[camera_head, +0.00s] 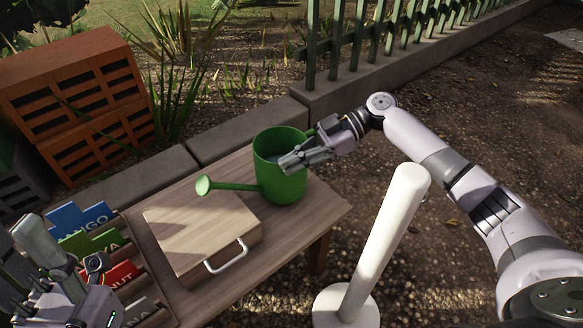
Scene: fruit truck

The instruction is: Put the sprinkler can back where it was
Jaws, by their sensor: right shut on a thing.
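The green sprinkler can (281,185) is upright at the far right end of the wooden table (318,212), and its base appears to be on the tabletop. Its spout and round rose point left, over the back of a wooden box. My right gripper (303,158) reaches in from the right and is shut on the can at its upper right side; its fingers hide part of the rim and handle. My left gripper (90,285) is at the bottom left, beside the name cards and away from the can. Its fingers are not clear enough to tell open or shut.
A closed wooden box (195,225) with a white handle lies left of the can. A rack with coloured name cards (80,218) is at the table's left. A white post (375,255) stands in front. Orange crates (85,105) and a green fence (345,45) are behind.

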